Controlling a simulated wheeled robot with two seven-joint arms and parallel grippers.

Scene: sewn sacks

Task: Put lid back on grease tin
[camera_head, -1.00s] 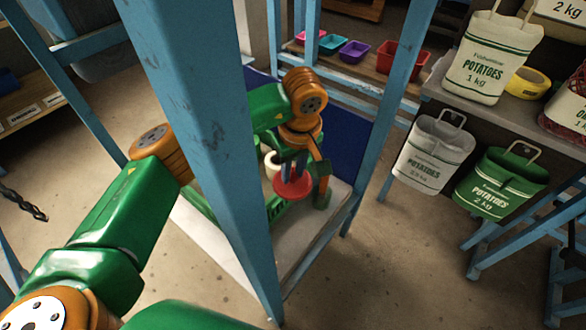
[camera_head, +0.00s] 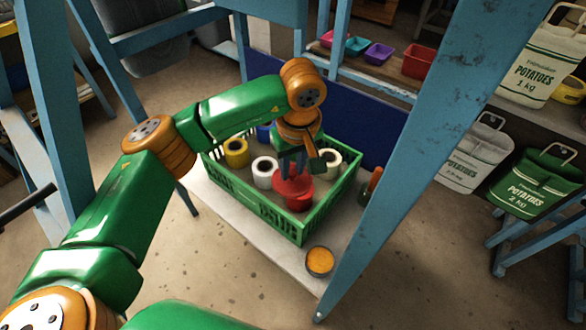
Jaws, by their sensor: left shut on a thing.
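My left gripper (camera_head: 292,172) points down over the green crate, shut on a flat round red lid (camera_head: 281,190). Just below and behind the lid is a red round object (camera_head: 300,203) in the crate; I cannot tell whether the two touch. A low round tin (camera_head: 319,261) with a dark rim and an amber top face, seemingly the open grease tin, sits on the pale board outside the crate's near right corner. The lid is apart from this tin, up and to the left of it. My right gripper is out of view.
The green crate (camera_head: 270,217) holds a yellow spool (camera_head: 236,152), white spools (camera_head: 264,172) and a blue one. A bottle-like thing with an orange-brown top (camera_head: 375,179) stands right of the crate. A blue post (camera_head: 425,120) rises at the right. Potato sacks (camera_head: 535,183) hang further right.

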